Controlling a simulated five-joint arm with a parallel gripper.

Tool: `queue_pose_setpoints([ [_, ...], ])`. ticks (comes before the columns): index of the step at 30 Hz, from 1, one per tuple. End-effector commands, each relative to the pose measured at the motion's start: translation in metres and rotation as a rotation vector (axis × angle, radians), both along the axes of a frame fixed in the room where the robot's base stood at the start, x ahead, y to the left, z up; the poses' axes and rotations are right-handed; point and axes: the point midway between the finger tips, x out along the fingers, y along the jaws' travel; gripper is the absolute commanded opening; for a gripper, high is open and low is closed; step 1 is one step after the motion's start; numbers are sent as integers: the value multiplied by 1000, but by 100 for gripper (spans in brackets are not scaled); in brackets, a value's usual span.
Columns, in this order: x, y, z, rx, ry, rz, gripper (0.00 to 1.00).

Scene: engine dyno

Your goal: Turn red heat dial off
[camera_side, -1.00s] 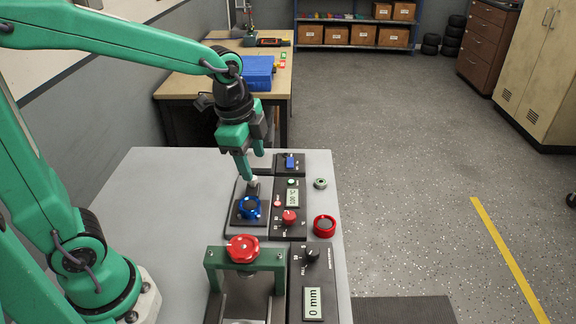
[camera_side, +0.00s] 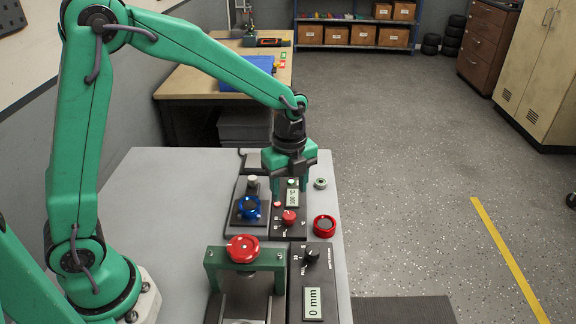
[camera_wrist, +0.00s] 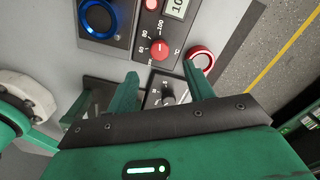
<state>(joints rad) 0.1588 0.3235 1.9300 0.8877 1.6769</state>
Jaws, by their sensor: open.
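The red heat dial (camera_side: 289,217) is a small red knob on a black control panel with a display (camera_side: 292,198) above it. In the wrist view the red dial (camera_wrist: 159,50) has a number scale around it and shows just beyond my fingertips. My gripper (camera_side: 290,185) is above the panel, behind the dial in the side view, and partly covers the panel's far part. In the wrist view its green fingers (camera_wrist: 165,82) stand apart with nothing between them. The gripper is not touching the dial.
A blue-ringed knob (camera_side: 249,207) sits left of the dial and a red-ringed button (camera_side: 324,226) sits right. A green press frame with a red handwheel (camera_side: 242,249) stands in front. A black knob (camera_side: 312,254) and a display (camera_side: 313,303) are on the near panel.

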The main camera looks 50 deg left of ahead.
Motion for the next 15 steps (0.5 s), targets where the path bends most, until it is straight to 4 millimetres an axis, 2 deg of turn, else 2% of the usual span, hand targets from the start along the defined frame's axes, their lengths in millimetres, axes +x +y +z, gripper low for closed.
queue_pose_setpoints([
  [8, -1, 0, -17, 1, 3, 2, 52],
  [15, -1, 0, -46, 1, 4, 3, 52],
])
